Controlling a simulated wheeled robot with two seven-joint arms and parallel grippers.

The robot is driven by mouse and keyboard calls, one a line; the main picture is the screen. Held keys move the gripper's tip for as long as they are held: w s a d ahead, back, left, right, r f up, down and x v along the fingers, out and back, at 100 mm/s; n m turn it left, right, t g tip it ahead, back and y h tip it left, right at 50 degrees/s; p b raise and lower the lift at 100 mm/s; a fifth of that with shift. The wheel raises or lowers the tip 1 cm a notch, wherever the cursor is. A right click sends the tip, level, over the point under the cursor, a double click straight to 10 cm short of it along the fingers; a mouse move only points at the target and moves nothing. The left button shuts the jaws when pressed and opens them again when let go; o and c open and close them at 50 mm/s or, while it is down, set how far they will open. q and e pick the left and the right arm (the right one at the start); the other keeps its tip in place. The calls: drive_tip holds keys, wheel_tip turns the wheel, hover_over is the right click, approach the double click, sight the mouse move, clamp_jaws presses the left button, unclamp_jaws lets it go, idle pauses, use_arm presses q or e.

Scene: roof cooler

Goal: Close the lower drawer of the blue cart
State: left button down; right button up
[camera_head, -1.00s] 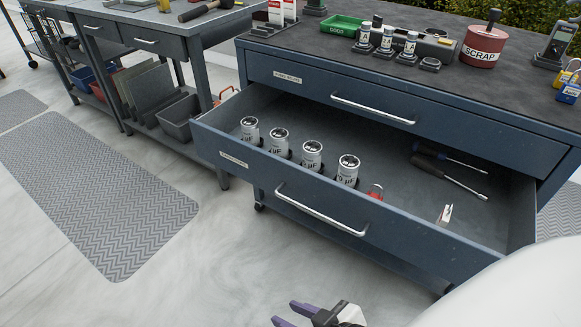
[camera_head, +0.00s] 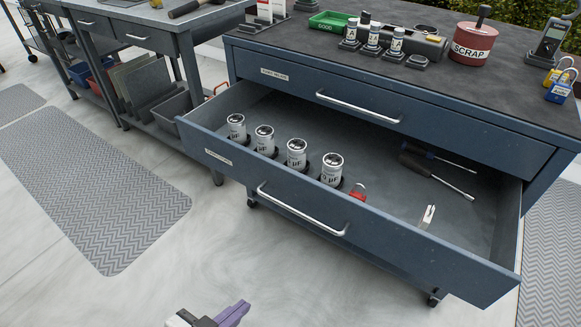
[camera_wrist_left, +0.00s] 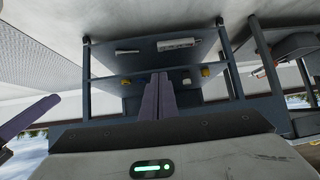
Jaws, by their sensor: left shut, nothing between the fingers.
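The blue cart (camera_head: 430,115) stands at centre right in the head view. Its lower drawer (camera_head: 300,205) is pulled far out, with a silver bar handle (camera_head: 300,212) on its front. Inside are several white cylinders (camera_head: 297,153), a red item (camera_head: 357,193) and screwdrivers (camera_head: 440,172). The upper drawer (camera_head: 380,100) is in. My left gripper (camera_head: 232,310) shows only partly at the bottom edge, below and apart from the drawer. In the left wrist view its purple fingers (camera_wrist_left: 160,97) are together and empty. Another purple finger at that view's left edge may be my right gripper (camera_wrist_left: 28,115).
A grey workbench (camera_head: 120,30) with a lower shelf stands left of the cart. Grey mats (camera_head: 90,190) lie on the pale floor. The floor before the drawer is clear. A red SCRAP tin (camera_head: 474,42), a green tray (camera_head: 332,20) and padlocks (camera_head: 559,85) sit on the cart top.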

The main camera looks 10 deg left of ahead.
use_arm(q)
drive_tip(key=w+a+r+m+t+p, duration=0.2)
drive_tip(key=w+a+r+m+p, duration=0.15)
drive_tip(key=w+r+m, duration=0.5)
drive_tip(key=m+t+h+p, duration=0.1)
drive_tip(key=m+t+h, duration=0.1)
drive_tip(key=m, duration=0.8)
approach(268, 165)
drive_tip(key=b+x, duration=0.2)
drive_tip(key=x, duration=0.3)
drive_tip(key=shift+w+d+g, duration=0.25)
drive_tip(key=shift+w+g, duration=0.05)
drive_tip(key=shift+w, duration=0.15)
use_arm(e)
drive_tip(key=shift+d+r, duration=0.35)
drive_tip(key=shift+r, duration=0.2)
use_arm(q)
drive_tip(key=shift+w, duration=0.15)
